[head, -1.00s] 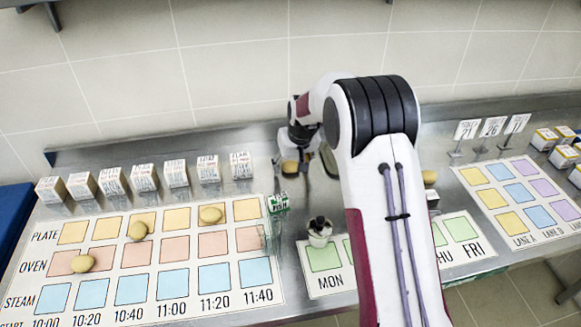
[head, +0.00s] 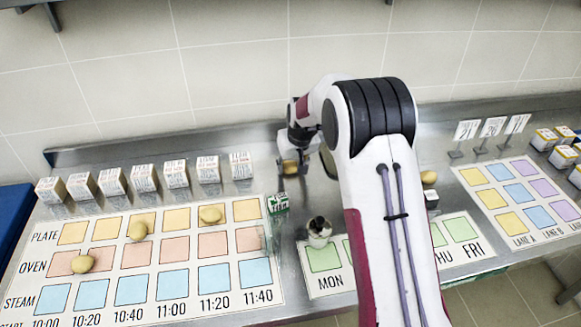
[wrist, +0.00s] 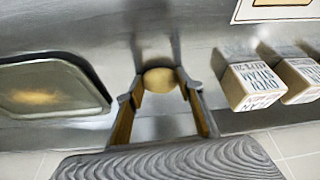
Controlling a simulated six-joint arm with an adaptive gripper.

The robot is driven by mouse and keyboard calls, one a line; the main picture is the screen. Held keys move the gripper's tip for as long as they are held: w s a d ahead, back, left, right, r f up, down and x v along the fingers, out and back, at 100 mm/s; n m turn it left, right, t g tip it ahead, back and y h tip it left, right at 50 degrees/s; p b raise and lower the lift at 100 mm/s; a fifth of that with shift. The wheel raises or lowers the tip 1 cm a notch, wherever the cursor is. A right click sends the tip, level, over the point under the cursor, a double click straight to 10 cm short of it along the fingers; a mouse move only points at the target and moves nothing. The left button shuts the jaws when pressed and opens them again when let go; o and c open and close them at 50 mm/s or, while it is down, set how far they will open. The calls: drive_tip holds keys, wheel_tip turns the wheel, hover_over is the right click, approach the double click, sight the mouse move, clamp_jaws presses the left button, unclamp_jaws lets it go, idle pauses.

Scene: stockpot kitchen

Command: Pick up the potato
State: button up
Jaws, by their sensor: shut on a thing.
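A tan potato (wrist: 159,80) sits between the fingertips of my gripper (wrist: 160,88) in the wrist view, with a finger against each side. In the head view the same potato (head: 290,167) shows low at the back of the steel counter, right of the row of boxes, with my gripper (head: 291,162) around it. My gripper is shut on it. I cannot tell whether it touches the counter. Other potatoes lie on the printed chart: one (head: 83,264) in the oven row, and two (head: 137,231) (head: 210,215) higher up. Another potato (head: 429,177) lies right of my arm.
A row of labelled boxes (head: 144,178) stands along the back left. A dark-rimmed tray (wrist: 50,86) lies left of my gripper in the wrist view. Number signs (head: 491,128) stand at the right.

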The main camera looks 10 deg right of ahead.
sight(291, 165)
drive_tip(key=shift+r, duration=0.1)
wheel_tip(291, 165, up, 10)
idle(0.7)
idle(0.8)
drive_tip(key=s+a+f+n+g+y, duration=0.1)
drive_tip(key=s+a+n, duration=0.25)
drive_tip(key=a, duration=1.45)
drive_tip(key=s+a+f+n+y, duration=0.1)
drive_tip(key=s+a+f+n, duration=0.2)
drive_tip(key=a, duration=1.5)
drive_tip(key=s+a+r+n, duration=0.2)
drive_tip(key=s+a, duration=0.9)
drive_tip(key=a, duration=0.3)
drive_tip(key=s+a+r+n+g+y, duration=0.1)
drive_tip(key=s+a+r+n, duration=0.1)
drive_tip(key=s+a, duration=1)
drive_tip(key=shift+a+n+g, duration=0.3)
drive_tip(key=shift+a+n, duration=0.15)
drive_tip(key=shift+a, duration=0.65)
